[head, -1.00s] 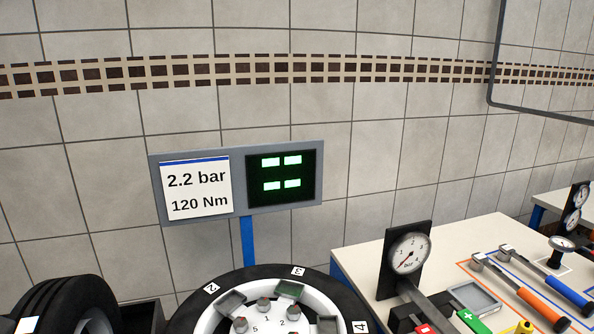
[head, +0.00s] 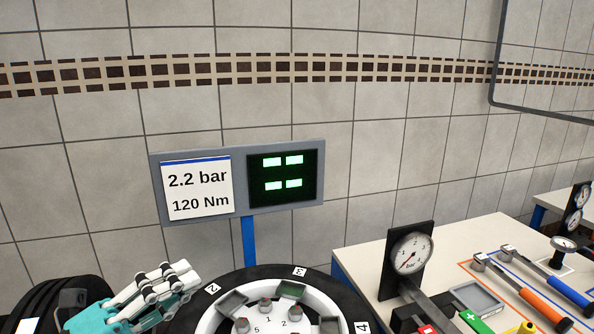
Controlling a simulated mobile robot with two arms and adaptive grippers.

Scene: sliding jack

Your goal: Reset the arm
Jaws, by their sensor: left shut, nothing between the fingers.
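My left gripper (head: 180,277) shows at the lower left in the head view, white and teal with dark joints. Its fingers are shut with nothing between them and point up and to the right. It is in front of the gap between the dark tyre at the left and the mounted wheel (head: 278,290), apart from the sign above. My right gripper is not in view.
A sign reading 2.2 bar and 120 Nm (head: 198,190) stands beside a green-lit display (head: 283,178) on a blue post. At the right, a white table (head: 455,245) holds a pressure gauge (head: 411,252), wrenches (head: 520,290) and a grey tray (head: 476,297). A dark tyre (head: 60,295) stands lower left.

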